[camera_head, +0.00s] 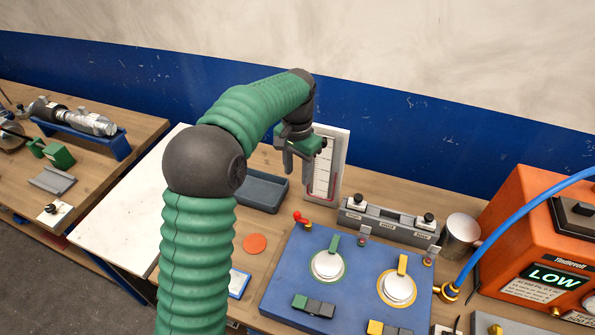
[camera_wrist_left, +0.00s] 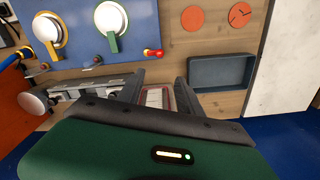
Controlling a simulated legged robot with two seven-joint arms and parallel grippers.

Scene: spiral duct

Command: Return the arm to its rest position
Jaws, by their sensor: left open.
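My left arm, with green ribbed sleeves, rises from the bottom of the head view and bends right over the bench. My left gripper (camera_head: 297,158) hangs at its end in front of a white upright gauge board (camera_head: 328,165). In the left wrist view the two dark fingers of the left gripper (camera_wrist_left: 155,95) stand apart with nothing between them but the board (camera_wrist_left: 154,97) behind. The gripper is open and empty. My right gripper is in neither view.
A grey tray (camera_head: 262,190) lies left of the gauge board. A blue panel (camera_head: 290,270) with two round white dials stands in front. A grey block (camera_head: 390,221), a metal cup (camera_head: 461,232) and an orange box (camera_head: 530,225) showing LOW are at right. A second bench (camera_head: 110,165) is at left.

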